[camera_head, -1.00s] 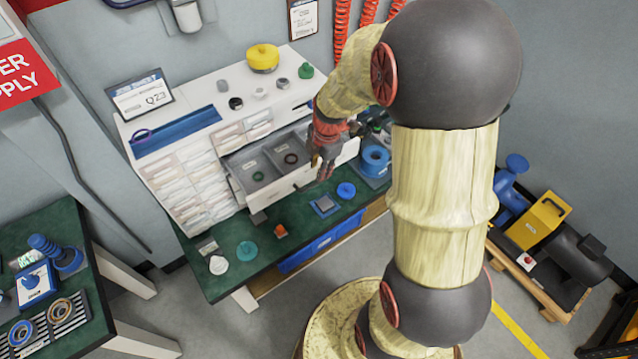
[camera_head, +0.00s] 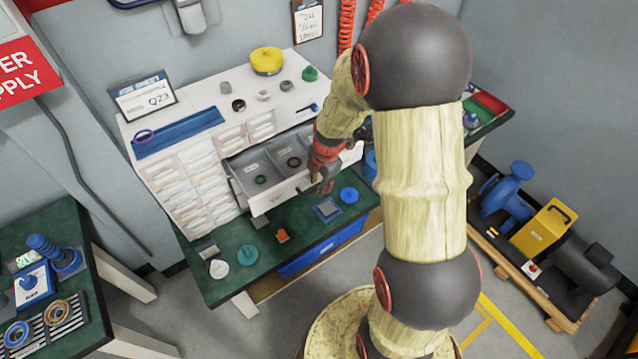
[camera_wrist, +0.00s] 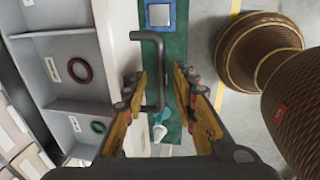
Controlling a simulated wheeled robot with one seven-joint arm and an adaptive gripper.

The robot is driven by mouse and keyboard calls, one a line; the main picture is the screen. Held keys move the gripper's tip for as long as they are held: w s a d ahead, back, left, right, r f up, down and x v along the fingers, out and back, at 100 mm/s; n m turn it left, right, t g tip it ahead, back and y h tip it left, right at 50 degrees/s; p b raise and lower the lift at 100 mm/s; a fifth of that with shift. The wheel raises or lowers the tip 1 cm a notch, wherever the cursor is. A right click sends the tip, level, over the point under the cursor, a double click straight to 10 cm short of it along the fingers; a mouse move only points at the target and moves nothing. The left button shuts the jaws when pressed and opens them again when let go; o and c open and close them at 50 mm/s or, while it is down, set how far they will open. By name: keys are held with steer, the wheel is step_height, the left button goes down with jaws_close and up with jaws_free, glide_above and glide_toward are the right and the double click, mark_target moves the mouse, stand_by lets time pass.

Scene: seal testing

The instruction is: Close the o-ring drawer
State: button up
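The o-ring drawer (camera_head: 245,179) is pulled out of the white cabinet, with its grey compartments showing. A dark brown ring (camera_head: 293,162) and a green ring (camera_head: 261,179) lie in separate compartments; both also show in the wrist view, brown (camera_wrist: 80,70) and green (camera_wrist: 97,127). My gripper (camera_head: 325,186) is at the right part of the drawer front. In the wrist view, the dark bar handle (camera_wrist: 158,70) stands out from the drawer front and lies between the spread fingers of my gripper (camera_wrist: 161,75). The fingers look open, with gaps beside the bar. I cannot tell whether either finger touches it.
The green bench top (camera_head: 215,285) below the drawer holds a grey-blue square block (camera_head: 327,209), a blue round part (camera_head: 349,195), a teal disc (camera_head: 248,255) and an orange piece (camera_head: 282,236). Several small parts and a yellow pot (camera_head: 267,61) stand on the cabinet top.

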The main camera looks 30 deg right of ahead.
steer(key=shift+c, duration=0.7)
jaws_close()
